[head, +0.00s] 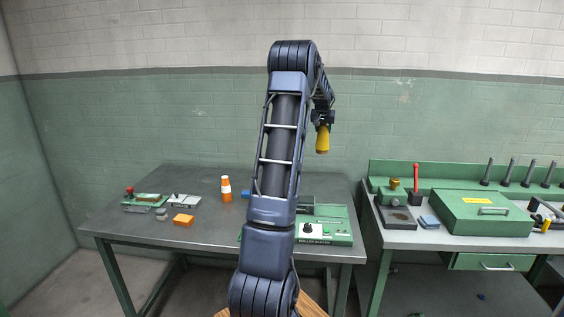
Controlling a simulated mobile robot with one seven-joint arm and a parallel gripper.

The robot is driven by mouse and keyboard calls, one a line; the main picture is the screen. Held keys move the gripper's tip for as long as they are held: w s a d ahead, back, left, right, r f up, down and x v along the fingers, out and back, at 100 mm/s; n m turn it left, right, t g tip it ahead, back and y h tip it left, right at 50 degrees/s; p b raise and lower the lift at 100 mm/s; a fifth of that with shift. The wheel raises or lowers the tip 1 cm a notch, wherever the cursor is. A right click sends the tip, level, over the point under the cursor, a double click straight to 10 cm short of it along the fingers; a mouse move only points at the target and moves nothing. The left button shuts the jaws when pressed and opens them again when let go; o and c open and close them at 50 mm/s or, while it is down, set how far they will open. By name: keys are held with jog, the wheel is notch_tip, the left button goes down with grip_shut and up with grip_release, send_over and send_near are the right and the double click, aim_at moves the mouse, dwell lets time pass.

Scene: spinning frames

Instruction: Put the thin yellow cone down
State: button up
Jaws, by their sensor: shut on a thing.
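The thin yellow cone (322,140) hangs in the air in the head view, right of my arm's upper part. My gripper (321,122) points down and is shut on the cone's upper end. The cone is roughly upright and appears clear of every surface. The fingertips are small and dark, so the exact grip is hard to make out. My arm hides part of the left table behind it.
The left table (130,228) holds an orange-and-white bottle (226,189), an orange block (183,220) and a green roller machine (335,232). The right bench holds a green box (484,213), a red-handled tool (416,180) and several dark pegs. Bare tabletop shows at the left table's front.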

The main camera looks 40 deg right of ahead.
jog(key=w+a+n+t+y, duration=0.35)
jog(key=w+a+n, duration=0.55)
jog(key=w+a, duration=2.05)
notch_tip(320, 180, down, 20)
jog(key=shift+s+a+r+g+y, duration=0.15)
jog(key=shift+s+a+g+y, duration=0.05)
jog(key=shift+g+y, duration=0.2)
jog(key=o, duration=1.4)
